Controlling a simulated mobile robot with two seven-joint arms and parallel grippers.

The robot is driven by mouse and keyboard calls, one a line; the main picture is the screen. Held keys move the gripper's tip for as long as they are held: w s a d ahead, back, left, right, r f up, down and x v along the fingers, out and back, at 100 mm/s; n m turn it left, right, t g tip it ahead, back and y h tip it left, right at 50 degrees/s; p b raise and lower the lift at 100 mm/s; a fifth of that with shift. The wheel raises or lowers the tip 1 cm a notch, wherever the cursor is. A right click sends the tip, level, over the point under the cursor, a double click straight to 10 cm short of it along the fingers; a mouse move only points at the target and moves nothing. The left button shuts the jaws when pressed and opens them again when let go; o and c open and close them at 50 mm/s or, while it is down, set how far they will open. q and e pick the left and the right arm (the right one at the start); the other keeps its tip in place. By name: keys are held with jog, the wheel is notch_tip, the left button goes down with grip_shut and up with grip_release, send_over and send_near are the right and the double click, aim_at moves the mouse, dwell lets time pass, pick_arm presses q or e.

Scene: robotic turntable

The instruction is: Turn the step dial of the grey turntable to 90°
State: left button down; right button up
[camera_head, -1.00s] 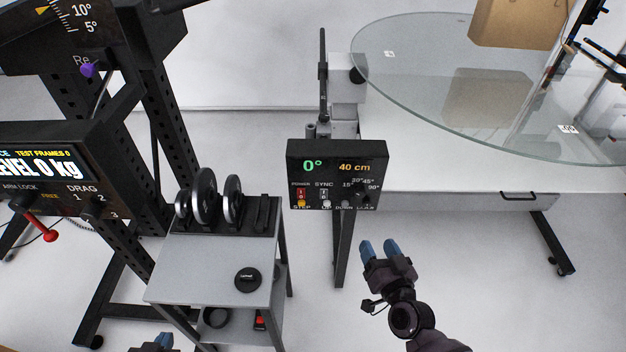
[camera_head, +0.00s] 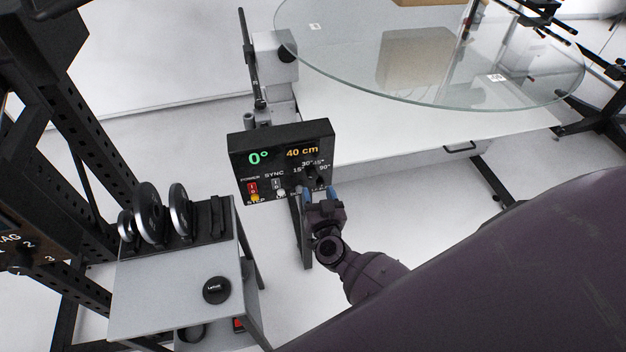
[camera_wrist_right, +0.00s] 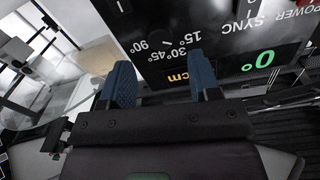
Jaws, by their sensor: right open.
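The black control box (camera_head: 240,160) of the turntable shows a green 0° and a yellow 40 cm. Its step dial (camera_head: 314,174) is a dark knob at the box's right side, ringed by the marks 15°, 30°, 45° and 90°; its setting is too small to tell. My right gripper (camera_head: 319,194) is open just below and in front of the dial. In the right wrist view the gripper (camera_wrist_right: 162,78) points at the box's panel (camera_wrist_right: 220,45), with the inverted dial marks between and beyond its two blue fingers. The knob is hard to make out there. My left gripper is out of view.
The round glass turntable top (camera_head: 440,85) stands behind the box. A small grey side table (camera_head: 165,290) with black discs is to the left, beside a black perforated frame (camera_head: 85,170). My right arm fills the lower right.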

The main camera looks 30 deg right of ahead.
aim_at(313, 178)
jog(key=shift+b+x, duration=0.3)
jog(key=shift+x, duration=2.3)
jog(key=c, duration=0.9)
